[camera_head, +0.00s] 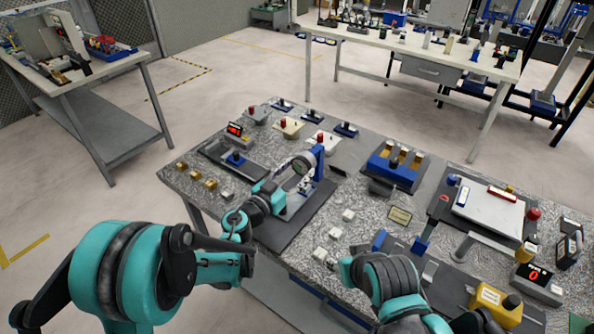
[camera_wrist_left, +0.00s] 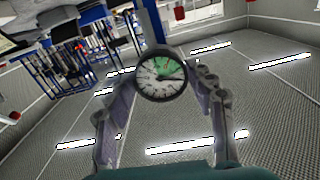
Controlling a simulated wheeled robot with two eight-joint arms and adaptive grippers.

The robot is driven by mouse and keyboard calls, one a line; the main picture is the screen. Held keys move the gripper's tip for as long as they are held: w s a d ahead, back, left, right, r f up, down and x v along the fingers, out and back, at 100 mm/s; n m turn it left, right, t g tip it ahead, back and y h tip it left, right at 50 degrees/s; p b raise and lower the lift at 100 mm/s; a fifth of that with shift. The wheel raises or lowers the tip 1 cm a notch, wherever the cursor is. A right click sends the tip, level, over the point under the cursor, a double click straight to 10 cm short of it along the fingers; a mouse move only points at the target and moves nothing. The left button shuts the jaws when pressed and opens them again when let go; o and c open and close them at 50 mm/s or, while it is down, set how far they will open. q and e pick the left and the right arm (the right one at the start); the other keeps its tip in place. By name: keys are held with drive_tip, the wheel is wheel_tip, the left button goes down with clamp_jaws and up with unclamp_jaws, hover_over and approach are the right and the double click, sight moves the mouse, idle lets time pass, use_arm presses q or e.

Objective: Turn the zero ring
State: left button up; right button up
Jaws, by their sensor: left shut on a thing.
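A round dial gauge (camera_head: 303,166) is held by a blue upright stand (camera_head: 319,160) on a dark grey base plate on the speckled bench. In the left wrist view the dial face (camera_wrist_left: 162,77) is white and green with a dark zero ring around its edge (camera_wrist_left: 162,100). My left gripper (camera_head: 294,180) is at the gauge. Its two fingers (camera_wrist_left: 158,98) lie on either side of the dial and are shut on the ring. The exact finger contact is hard to see. My right arm shows at the lower right, but I cannot make out its gripper.
White blocks (camera_head: 348,215) stand right of the base plate. A blue block with brass pieces (camera_head: 392,168) sits at the back right. A white panel (camera_head: 488,212) is at the right. A second table (camera_head: 420,50) stands behind.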

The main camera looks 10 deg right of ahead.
use_arm(q)
drive_tip(key=m+b, duration=0.1)
drive_tip(key=m, duration=0.5)
drive_tip(key=shift+m, duration=0.4)
use_arm(e)
drive_tip(key=shift+f, duration=0.6)
use_arm(q)
drive_tip(key=m, duration=0.3)
use_arm(e)
drive_tip(key=shift+f, duration=0.2)
use_arm(q)
drive_tip(key=shift+m+b, duration=0.4)
drive_tip(key=shift+m, duration=1.6)
use_arm(e)
drive_tip(key=shift+f, duration=0.1)
use_arm(q)
drive_tip(key=o, duration=1.2)
drive_tip(key=shift+c, duration=0.2)
drive_tip(key=shift+a, duration=0.15)
